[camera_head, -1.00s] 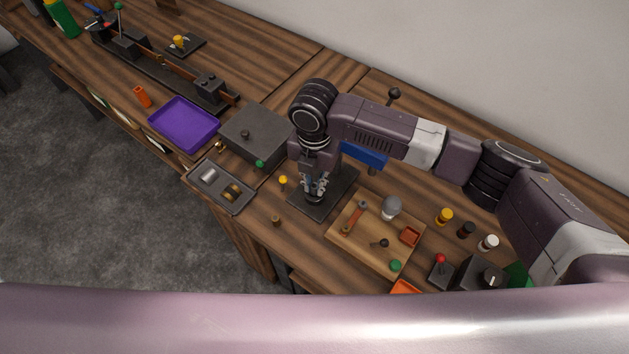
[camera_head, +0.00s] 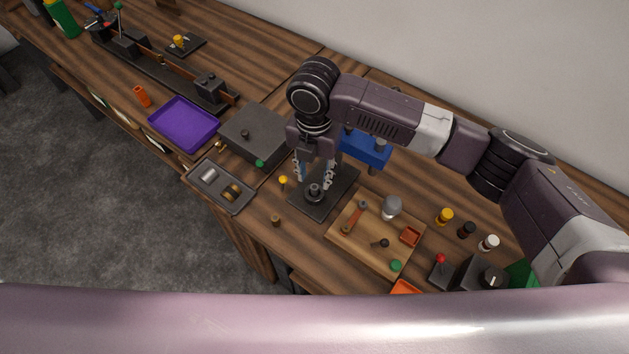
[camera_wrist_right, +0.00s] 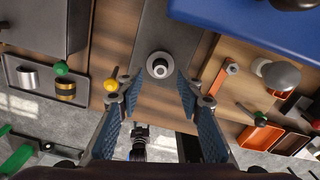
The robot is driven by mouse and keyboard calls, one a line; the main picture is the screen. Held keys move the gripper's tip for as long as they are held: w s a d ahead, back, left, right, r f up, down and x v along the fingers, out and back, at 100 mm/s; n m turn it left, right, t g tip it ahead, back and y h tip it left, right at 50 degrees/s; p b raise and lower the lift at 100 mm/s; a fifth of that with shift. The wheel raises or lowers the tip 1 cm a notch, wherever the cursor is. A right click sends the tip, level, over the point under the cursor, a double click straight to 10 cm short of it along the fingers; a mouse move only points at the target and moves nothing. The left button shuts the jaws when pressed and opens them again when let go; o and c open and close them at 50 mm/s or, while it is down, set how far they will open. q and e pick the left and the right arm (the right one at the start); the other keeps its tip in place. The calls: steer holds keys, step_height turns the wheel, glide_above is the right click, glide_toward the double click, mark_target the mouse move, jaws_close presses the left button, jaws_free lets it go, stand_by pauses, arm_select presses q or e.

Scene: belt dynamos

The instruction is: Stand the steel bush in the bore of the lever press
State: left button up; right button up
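The lever press has a dark base plate (camera_head: 338,190) with a blue head (camera_head: 366,149) behind it. On the plate stands a round dark seat (camera_head: 314,195). In the right wrist view a bright steel ring, the top of the steel bush (camera_wrist_right: 159,66), shows upright in the middle of this seat; how deep it sits I cannot tell. My right gripper (camera_head: 314,181) is above the seat, pointing down. In the wrist view its two blue-padded fingers (camera_wrist_right: 160,92) are apart, with nothing between them. My left gripper is not in view.
A yellow-topped peg (camera_head: 283,180) stands close left of the press. A wooden board (camera_head: 345,238) with small parts lies to its right. A dark box (camera_head: 262,130) and purple tray (camera_head: 182,128) are farther left.

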mark_target(314, 187)
step_height(314, 187, up, 7)
steer(key=shift+r, duration=0.2)
stand_by(0.8)
